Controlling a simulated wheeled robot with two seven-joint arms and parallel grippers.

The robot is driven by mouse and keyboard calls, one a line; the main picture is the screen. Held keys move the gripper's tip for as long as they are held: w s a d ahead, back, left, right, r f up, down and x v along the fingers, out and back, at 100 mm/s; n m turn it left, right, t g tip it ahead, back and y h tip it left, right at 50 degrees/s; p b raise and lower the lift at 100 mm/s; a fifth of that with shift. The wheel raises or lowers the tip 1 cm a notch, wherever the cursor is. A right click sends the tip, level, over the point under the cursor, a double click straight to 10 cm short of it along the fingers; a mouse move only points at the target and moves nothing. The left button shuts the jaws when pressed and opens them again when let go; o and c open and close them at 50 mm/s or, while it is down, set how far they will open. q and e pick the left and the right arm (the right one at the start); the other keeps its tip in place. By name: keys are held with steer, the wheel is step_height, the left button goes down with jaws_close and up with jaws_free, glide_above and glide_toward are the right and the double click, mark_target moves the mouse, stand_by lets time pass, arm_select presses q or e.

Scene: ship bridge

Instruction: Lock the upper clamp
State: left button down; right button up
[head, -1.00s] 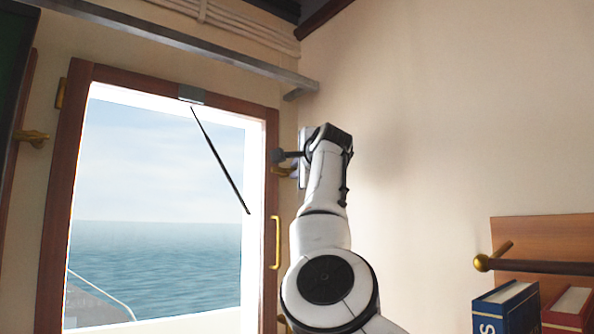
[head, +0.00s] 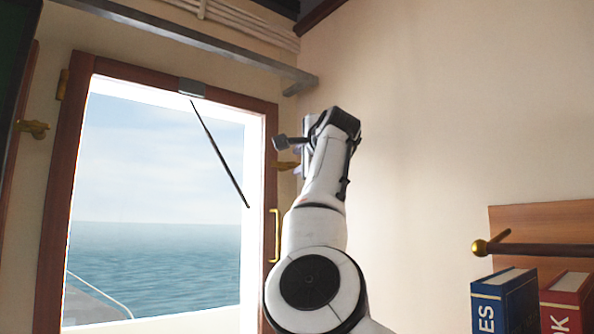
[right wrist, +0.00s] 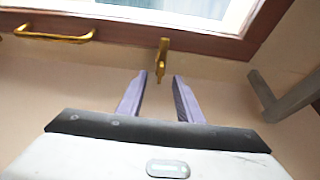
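The upper clamp (head: 286,166) is a small brass lever on the right side of the wooden door frame, above the brass handle. In the right wrist view the clamp (right wrist: 162,60) stands just beyond the fingertips, near the middle of the gap between them. My right gripper (right wrist: 160,77) is open, with two lavender fingers apart and nothing between them. In the head view my right gripper (head: 297,150) is mostly hidden behind its own wrist, close beside the clamp. Contact with the clamp does not show. My left gripper is out of view.
A brass handle (head: 274,235) sits lower on the door frame (head: 60,215). A grey rail (head: 200,45) runs above the door. Another brass fitting (head: 33,129) is at far left. Books (head: 503,303) and a wooden rod (head: 540,249) are at lower right. The wall right of my arm is bare.

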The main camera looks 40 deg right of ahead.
steer(key=b+v, duration=0.2)
steer(key=v, duration=0.5)
stand_by(0.3)
